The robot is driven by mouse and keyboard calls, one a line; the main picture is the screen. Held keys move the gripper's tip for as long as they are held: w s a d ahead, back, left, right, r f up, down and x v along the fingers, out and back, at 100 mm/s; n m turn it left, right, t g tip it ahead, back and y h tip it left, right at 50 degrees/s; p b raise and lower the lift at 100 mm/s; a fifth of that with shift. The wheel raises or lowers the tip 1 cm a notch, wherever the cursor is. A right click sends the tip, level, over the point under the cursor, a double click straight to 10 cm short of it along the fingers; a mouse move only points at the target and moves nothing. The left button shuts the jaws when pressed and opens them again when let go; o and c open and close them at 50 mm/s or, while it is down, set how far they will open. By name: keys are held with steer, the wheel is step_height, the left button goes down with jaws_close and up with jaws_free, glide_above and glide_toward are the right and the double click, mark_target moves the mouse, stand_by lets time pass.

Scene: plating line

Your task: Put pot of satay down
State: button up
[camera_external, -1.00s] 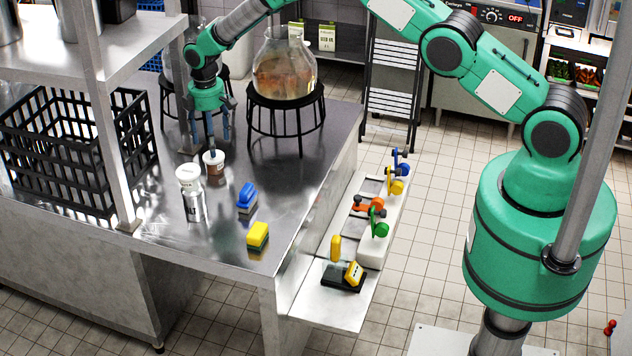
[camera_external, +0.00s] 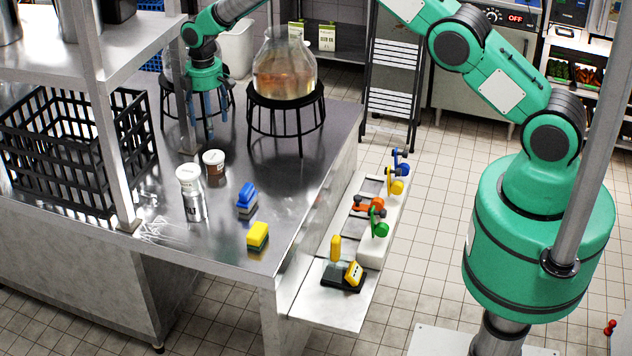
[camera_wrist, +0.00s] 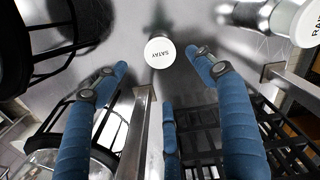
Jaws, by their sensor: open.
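The pot of satay (camera_external: 214,163) is a small brown pot with a white lid. It stands upright on the steel counter (camera_external: 300,185), and its lid reads SATAY in the wrist view (camera_wrist: 159,52). My gripper (camera_external: 209,128) is above and behind the pot, apart from it. Its blue fingers (camera_wrist: 160,85) are spread and empty, with the pot beyond their tips in the wrist view.
A white-lidded container (camera_external: 188,178) and a metal cylinder (camera_external: 195,207) stand just left of the pot. Blue (camera_external: 247,196) and yellow (camera_external: 258,235) blocks lie nearer the front. A glass vessel on a black stand (camera_external: 285,100), a shelf post (camera_external: 186,120) and a black crate (camera_external: 75,150) flank my gripper.

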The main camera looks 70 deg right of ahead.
steer(key=s+a+r, duration=0.2)
steer(key=s+r, duration=0.1)
steer(key=r, duration=0.4)
steer(key=s+a+r+m+t, duration=0.1)
steer(key=s+r, duration=0.2)
steer(key=r, duration=0.4)
steer(key=s+a+r, duration=0.2)
steer(key=s+r, duration=0.1)
steer(key=r, duration=0.5)
steer(key=s+a+r+m+t, duration=0.2)
steer(key=s+a+r, duration=0.2)
steer(key=s+r, duration=1)
steer(key=s+a+r+m+t, duration=0.15)
steer(key=s+r, duration=0.25)
steer(key=s, duration=0.6)
steer(key=s+a+r, duration=0.2)
steer(key=s+r, duration=0.1)
steer(key=s, duration=0.6)
steer(key=s+a+f+m, duration=0.1)
steer(key=s, duration=0.8)
steer(key=s+a+f+t, duration=0.1)
steer(key=s+f, duration=0.1)
steer(key=s, duration=0.7)
steer(key=shift+m, duration=0.35)
steer(key=shift+w, duration=0.1)
